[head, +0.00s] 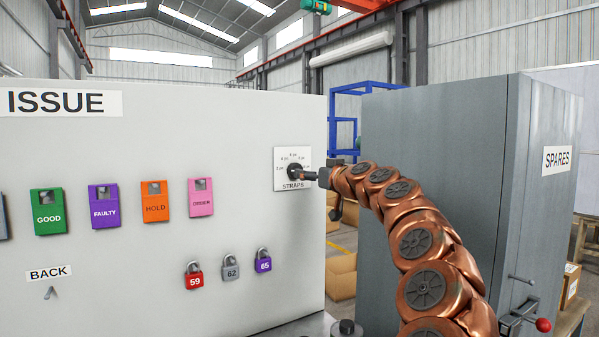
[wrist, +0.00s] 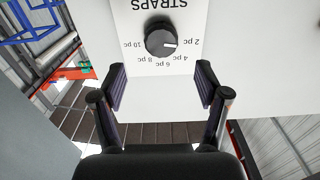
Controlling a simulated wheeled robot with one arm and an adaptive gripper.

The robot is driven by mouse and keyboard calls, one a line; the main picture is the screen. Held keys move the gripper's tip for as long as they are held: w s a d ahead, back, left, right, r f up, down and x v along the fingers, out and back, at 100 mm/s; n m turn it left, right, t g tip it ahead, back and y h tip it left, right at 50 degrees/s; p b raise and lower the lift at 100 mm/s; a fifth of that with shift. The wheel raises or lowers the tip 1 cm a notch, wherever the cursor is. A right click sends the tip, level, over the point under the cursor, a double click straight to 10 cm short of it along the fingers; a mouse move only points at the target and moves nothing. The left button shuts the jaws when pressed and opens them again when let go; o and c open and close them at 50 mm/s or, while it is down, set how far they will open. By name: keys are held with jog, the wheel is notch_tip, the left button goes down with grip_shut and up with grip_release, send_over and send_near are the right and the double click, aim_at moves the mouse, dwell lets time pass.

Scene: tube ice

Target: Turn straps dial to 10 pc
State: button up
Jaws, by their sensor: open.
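The straps dial (head: 294,171) is a round black knob on a white square plate marked STRAPS, near the right edge of the white ISSUE board. In the wrist view the dial (wrist: 160,38) appears upside down, with 10 pc at left, 6 pc at bottom and 2 pc at right. Its white mark points right, at the 2 pc label. My gripper (head: 308,175) is in front of the plate. In the wrist view my gripper (wrist: 160,82) is open and empty, its fingers apart, with the dial beyond the tips and roughly centred between them.
The ISSUE board (head: 130,250) carries coloured tags and several padlocks (head: 194,275) left of the dial.

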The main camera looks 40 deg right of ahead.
jog(key=w+p, duration=0.2)
jog(key=w, duration=0.4)
jog(key=shift+w, duration=0.4)
jog(key=shift+d, duration=0.1)
jog(key=shift+c, duration=0.3)
jog(key=c, duration=1.1)
